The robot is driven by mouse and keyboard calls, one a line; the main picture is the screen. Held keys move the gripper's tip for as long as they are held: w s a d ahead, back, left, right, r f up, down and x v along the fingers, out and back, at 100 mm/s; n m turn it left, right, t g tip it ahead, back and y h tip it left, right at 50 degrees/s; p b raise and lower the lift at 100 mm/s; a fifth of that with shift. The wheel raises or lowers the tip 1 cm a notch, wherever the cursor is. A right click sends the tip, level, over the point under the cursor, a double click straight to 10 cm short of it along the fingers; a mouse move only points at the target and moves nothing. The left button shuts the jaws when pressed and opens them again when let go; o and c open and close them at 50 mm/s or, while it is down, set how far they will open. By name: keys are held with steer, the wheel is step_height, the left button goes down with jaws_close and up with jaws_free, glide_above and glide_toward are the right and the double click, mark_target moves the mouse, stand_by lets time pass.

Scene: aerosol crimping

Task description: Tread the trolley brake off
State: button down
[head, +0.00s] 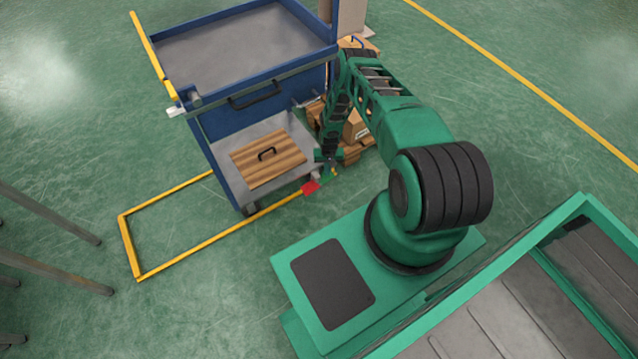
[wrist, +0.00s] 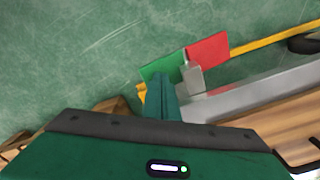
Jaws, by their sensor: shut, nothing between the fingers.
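The blue trolley (head: 265,108) stands with its lower shelf towards me. A red pedal (head: 311,187) sticks out low at its near right corner. In the wrist view the red pedal (wrist: 207,48) sits beside a green pedal (wrist: 165,67), with a grey metal bracket (wrist: 193,78) at the red one. My gripper (head: 329,157) is low at the trolley's right corner, just above and to the right of the red pedal. In the wrist view my gripper (wrist: 162,88) is shut and empty, its tip overlapping the green pedal. I cannot tell whether they touch.
Cardboard boxes and a pallet (head: 357,130) stand right behind my forearm. Yellow floor lines (head: 190,241) frame the trolley's place. Metal legs (head: 55,268) stand at the left. Floor in front is clear.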

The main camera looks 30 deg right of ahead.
steer(key=shift+f, duration=1.35)
steer(key=shift+r, duration=0.1)
steer(key=shift+r, duration=3.95)
